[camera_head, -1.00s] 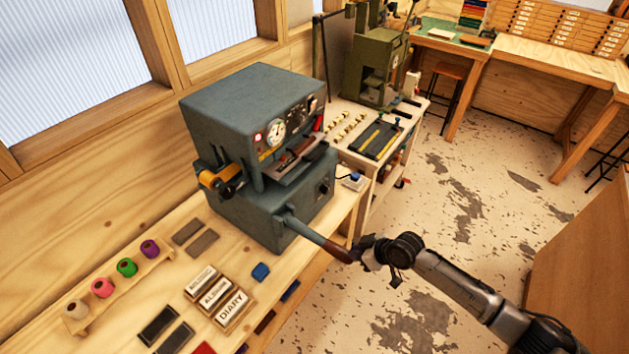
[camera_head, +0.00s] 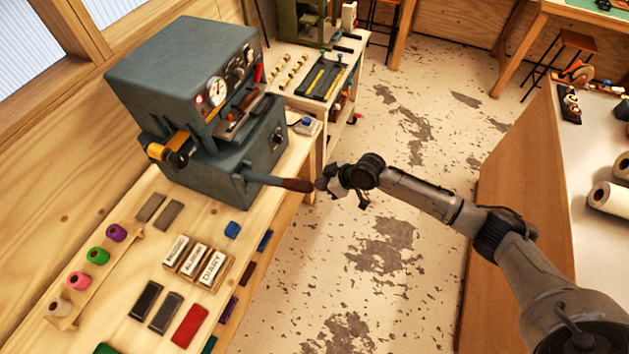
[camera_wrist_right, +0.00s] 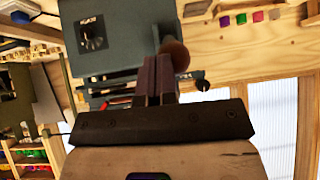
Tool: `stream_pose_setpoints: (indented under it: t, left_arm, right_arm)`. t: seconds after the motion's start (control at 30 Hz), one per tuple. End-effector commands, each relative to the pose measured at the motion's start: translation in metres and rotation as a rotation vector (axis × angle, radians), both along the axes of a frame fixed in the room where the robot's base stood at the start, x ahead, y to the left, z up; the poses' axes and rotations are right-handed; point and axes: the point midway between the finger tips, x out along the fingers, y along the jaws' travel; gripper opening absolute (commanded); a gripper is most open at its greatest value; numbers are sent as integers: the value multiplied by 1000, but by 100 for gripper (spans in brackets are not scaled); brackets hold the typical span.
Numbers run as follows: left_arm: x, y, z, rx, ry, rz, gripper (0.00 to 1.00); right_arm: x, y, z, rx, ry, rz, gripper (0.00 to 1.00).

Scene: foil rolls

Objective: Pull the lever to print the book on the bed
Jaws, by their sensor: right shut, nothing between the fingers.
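The grey-blue press (camera_head: 190,90) stands on the wooden bench. Its lever (camera_head: 297,185) has a brown grip and sticks out to the right from the lower body, nearly level in the head view. A dark, brownish flat piece lies on the press bed (camera_head: 240,118); I cannot make out whether it is the book. My right gripper (camera_head: 324,182) is at the lever's free end, shut and empty. In the right wrist view the shut fingers (camera_wrist_right: 156,78) are right beside the rounded brown lever end (camera_wrist_right: 176,54), which is not between them. My left gripper is not in view.
Title blocks (camera_head: 198,262), foil rolls (camera_head: 98,256) on a wooden rack and dark and red flat pieces (camera_head: 190,326) lie on the bench. A side cart (camera_head: 318,85) stands behind the press. A counter (camera_head: 520,200) is at right; the floor between is clear.

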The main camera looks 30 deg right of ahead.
Motion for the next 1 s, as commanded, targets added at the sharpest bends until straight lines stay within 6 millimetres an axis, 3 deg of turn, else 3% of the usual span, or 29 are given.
stream_pose_setpoints:
  t: [0.1,0.4,0.6,1.0]
  left_arm:
    - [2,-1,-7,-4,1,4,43]
    - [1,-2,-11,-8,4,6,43]
    - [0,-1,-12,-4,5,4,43]
    - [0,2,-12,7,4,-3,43]
  right_arm:
    - [-17,-14,12,-4,2,1,0]
    - [-42,-35,43,-1,0,-1,0]
    - [-49,-40,53,1,-2,0,0]
    - [-50,-41,55,2,-2,-1,0]
